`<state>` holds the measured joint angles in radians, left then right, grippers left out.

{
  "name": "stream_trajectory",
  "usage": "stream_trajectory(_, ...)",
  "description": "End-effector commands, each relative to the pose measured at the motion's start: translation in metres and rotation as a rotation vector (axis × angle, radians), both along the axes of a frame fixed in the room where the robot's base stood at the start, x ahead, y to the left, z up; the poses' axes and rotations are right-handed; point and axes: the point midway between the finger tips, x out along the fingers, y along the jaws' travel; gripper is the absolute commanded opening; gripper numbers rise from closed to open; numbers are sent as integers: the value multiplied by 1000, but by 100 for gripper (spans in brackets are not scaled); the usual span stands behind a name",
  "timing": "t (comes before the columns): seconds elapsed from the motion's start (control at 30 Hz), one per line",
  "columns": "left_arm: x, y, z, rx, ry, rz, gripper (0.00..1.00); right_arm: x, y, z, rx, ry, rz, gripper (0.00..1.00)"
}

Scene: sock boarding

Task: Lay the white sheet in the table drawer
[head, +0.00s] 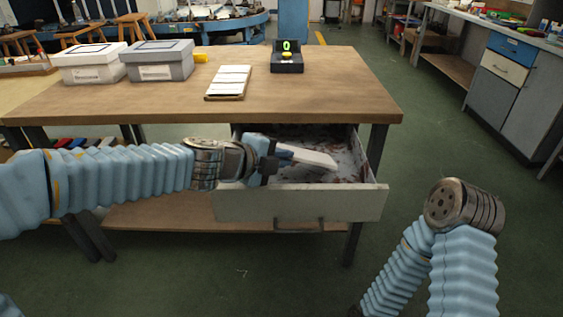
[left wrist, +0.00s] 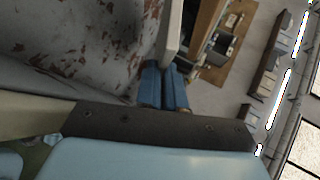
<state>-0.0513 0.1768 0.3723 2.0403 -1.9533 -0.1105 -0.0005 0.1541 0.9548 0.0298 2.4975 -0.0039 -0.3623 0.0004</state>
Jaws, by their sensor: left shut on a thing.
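The white sheet (head: 312,158) is a thin pale slab over the open table drawer (head: 300,204). My left gripper (head: 272,153) is shut on the sheet's left end. The sheet slants slightly down to the right, and I cannot tell whether its far end touches the drawer floor. In the left wrist view, the blue fingertips (left wrist: 164,88) close on the sheet (left wrist: 172,35), seen edge-on. The drawer's worn, rust-spotted floor (left wrist: 75,35) shows beside it. My right arm is at the lower right of the head view, with its gripper out of view.
The wooden table (head: 330,101) stands above the drawer. On it are two lidded boxes (head: 159,72) (head: 88,75), a stack of white strips (head: 229,82) and a black device with a green digit (head: 287,62). The green floor to the right is clear.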

Motion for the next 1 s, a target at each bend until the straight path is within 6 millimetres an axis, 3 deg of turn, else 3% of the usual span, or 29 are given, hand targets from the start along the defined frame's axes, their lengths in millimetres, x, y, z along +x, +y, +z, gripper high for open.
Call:
stream_trajectory(0.67, 0, 0, -11, 0, 1, -1, 0, 0, 0, -9, -1, -1, -2, 43)
stream_trajectory(0.7, 0, 0, -11, 0, 1, -1, 14, 0, 0, -9, -1, -1, -2, 43)
stream_trajectory(0.83, 0, 0, -12, 1, 2, -1, 34, 0, 0, -9, -1, -1, -2, 43)
stream_trajectory(1.0, 0, 0, -12, 1, 3, -1, 34, 0, 0, -9, -1, -1, -2, 43)
